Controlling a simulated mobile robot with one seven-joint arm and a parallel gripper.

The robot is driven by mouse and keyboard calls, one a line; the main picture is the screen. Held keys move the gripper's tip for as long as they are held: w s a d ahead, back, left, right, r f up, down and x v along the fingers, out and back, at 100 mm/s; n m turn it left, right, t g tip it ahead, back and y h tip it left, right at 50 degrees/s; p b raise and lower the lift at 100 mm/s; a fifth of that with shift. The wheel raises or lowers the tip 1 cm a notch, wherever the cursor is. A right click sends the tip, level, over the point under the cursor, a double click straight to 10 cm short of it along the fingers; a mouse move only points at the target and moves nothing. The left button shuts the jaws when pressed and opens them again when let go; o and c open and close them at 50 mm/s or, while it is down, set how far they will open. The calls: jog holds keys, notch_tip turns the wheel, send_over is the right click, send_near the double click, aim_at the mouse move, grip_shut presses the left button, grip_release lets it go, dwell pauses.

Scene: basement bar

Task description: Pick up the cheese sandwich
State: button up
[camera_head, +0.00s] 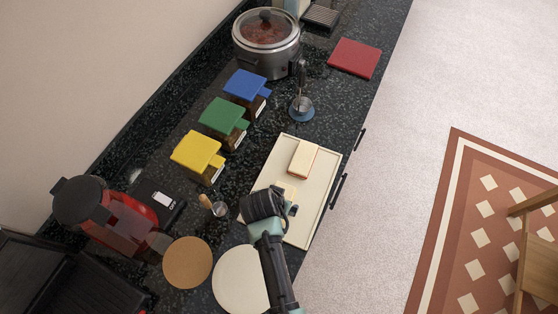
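A cream rectangular tray (322,180) with a thin dark rim line lies on the dark counter. A pale block with a light top and tan sides (303,158), which looks like a sandwich, lies on the tray's upper half. A second pale piece (287,189) lies on the tray below it, partly hidden by my gripper. I cannot tell which of the two is the cheese sandwich. My gripper (290,206) is over the tray's lower left part, close beside the second piece. Its fingers are too small and covered to show whether they are open or whether they touch anything.
Yellow (197,150), green (223,117) and blue (245,84) lidded boxes stand left of the tray. A small cup with a utensil (217,207), a round cork mat (187,262) and a white round board (240,281) lie nearby. A blue-based utensil stand (301,108) is above the tray.

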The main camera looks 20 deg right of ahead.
jog(key=c, duration=1.4)
jog(key=shift+r, duration=0.1)
